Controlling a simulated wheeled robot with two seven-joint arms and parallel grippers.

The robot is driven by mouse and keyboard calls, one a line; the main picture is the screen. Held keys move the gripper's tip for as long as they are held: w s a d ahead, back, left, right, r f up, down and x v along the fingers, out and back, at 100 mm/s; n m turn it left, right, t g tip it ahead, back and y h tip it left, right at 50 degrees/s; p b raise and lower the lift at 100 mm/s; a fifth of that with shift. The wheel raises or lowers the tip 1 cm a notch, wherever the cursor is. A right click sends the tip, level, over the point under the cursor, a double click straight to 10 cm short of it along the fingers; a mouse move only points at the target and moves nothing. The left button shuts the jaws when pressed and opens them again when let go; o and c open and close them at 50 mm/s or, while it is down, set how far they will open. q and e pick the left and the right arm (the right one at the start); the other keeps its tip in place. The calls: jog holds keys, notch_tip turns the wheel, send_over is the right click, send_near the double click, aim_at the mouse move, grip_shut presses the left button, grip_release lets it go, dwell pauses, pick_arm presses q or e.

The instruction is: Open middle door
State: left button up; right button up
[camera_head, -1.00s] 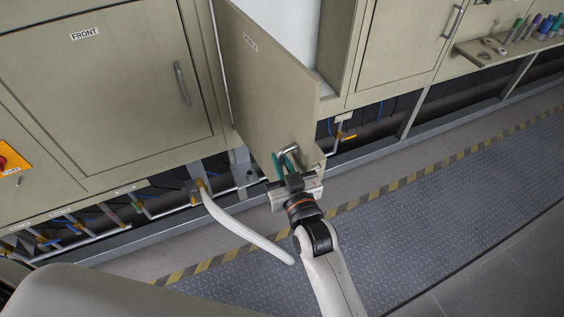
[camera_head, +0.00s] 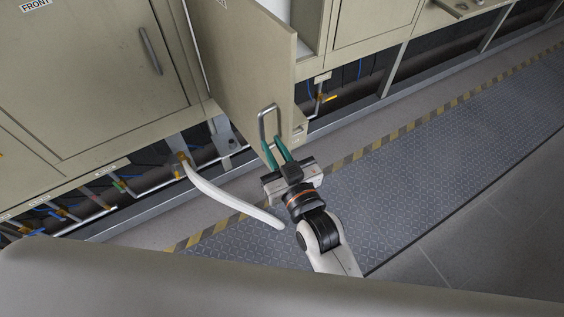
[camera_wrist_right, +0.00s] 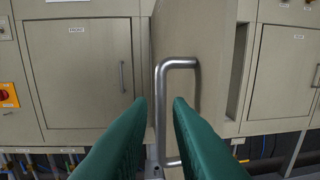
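The middle door (camera_head: 240,70) is a beige panel that stands swung out from the cabinet, with a white interior showing behind its edge. Its metal bar handle (camera_head: 266,112) is on the outer face near the free edge. My right gripper (camera_head: 272,142) has green fingers, parted, at the handle's lower end. In the right wrist view the fingers (camera_wrist_right: 160,104) are apart, and the handle (camera_wrist_right: 160,90) shows in the gap between and beyond them, not clamped. Whether a finger touches it I cannot tell. My left gripper is not in view.
A closed door labelled FRONT (camera_head: 85,75) is on the left, and another closed door (camera_head: 372,22) is on the right. A white curved hose-like piece (camera_head: 230,200) lies near my right arm. Pipes and valves run below the cabinet. The floor plate (camera_head: 430,165) is clear.

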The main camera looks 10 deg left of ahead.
jog(key=shift+b+v, duration=0.3)
jog(key=shift+v, duration=1.85)
jog(key=s+d+f+g+h, duration=0.1)
jog(key=d+f+g+h, duration=0.15)
jog(key=f, duration=0.85)
jog(key=s+d+f+m+g+h, duration=0.15)
jog(key=d+f, duration=0.25)
jog(key=f, duration=0.7)
jog(key=s+d+f+g+h, duration=0.1)
jog(key=s+d+f+g, duration=0.15)
jog(key=f, duration=0.95)
jog(key=s+d+f+m+g+h, duration=0.1)
jog(key=s+d+f+g+h, duration=0.1)
jog(key=s+d+f, duration=0.7)
jog(key=s+d+f+m+g+h, duration=0.1)
jog(key=s+d+f+g+h, duration=0.1)
jog(key=s+d+f+g, duration=0.3)
jog(key=s+d+f, duration=0.2)
jog(key=s+f, duration=0.1)
jog(key=s, duration=0.2)
jog(key=s+d+f, duration=0.2)
jog(key=s+f, duration=0.1)
jog(key=s, duration=0.3)
jog(key=shift+s+d+f+m+h+b, duration=0.3)
jog(key=shift+d+m+h+b, duration=0.05)
jog(key=shift+d+h+b, duration=0.05)
jog(key=shift+g, duration=0.25)
